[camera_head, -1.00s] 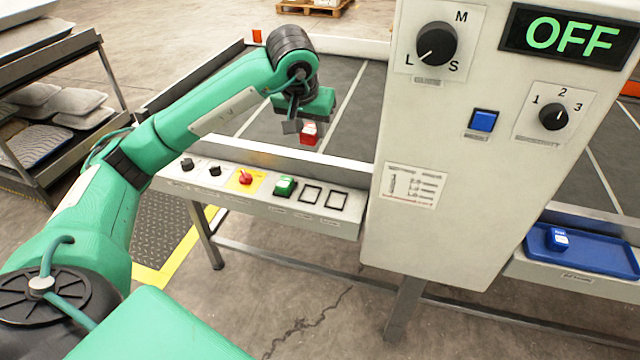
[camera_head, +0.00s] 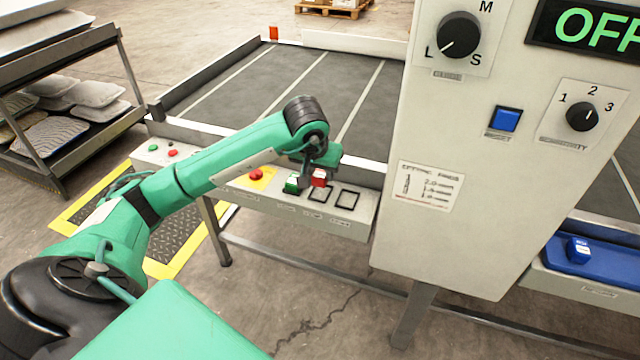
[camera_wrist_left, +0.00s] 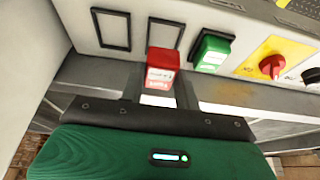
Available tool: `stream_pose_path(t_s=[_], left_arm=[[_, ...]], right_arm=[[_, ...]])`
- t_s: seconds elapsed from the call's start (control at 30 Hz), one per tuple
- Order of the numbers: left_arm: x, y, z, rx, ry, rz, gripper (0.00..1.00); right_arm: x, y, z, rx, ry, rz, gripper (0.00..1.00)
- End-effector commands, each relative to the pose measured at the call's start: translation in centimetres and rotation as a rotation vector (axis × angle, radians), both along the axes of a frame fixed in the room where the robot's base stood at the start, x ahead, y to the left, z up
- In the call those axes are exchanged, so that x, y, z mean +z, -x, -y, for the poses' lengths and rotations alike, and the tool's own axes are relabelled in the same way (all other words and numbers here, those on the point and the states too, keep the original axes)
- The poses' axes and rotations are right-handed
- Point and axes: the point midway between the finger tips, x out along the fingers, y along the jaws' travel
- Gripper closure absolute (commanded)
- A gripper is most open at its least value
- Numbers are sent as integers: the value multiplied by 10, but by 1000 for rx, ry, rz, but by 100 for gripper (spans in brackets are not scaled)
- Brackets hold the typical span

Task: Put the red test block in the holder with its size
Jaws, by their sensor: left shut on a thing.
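My left gripper (camera_head: 312,176) is shut on the red test block (camera_head: 319,178), held over the ledge by the holders. The block also shows in the left wrist view (camera_wrist_left: 161,69), with a white label. A green block (camera_head: 292,184) sits in the holder at the left of the row. The middle holder (camera_head: 320,194) and right holder (camera_head: 347,199) are empty black frames. In the wrist view, the red block's far end overlaps the lower edge of the middle frame (camera_wrist_left: 165,34); I cannot tell whether it touches the ledge. The size labels are too small to read. My right gripper is out of view.
A control cabinet (camera_head: 440,240) stands right of the holders. A red knob (camera_head: 256,174) on a yellow plate and other buttons line the ledge to the left. A blue block (camera_head: 578,250) lies in a blue tray (camera_head: 606,262) at the right.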

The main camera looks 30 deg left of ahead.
Motion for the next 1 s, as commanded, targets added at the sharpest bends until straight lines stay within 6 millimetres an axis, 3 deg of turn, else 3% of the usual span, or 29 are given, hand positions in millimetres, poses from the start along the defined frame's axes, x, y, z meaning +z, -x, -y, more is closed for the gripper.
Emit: stream_pose_path(t_s=[0.33,0.73,0.77,0.87,1.0], left_arm=[[-39,1,0,1,0,-3,91],[-42,0,0,0,-1,0,91],[-42,0,0,0,-1,0,66],[-41,0,0,0,-1,0,46],[-41,0,0,0,-1,0,46]], right_arm=[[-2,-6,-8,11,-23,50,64],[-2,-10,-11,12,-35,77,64],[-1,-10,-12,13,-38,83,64],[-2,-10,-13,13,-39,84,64],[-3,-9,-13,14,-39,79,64]])
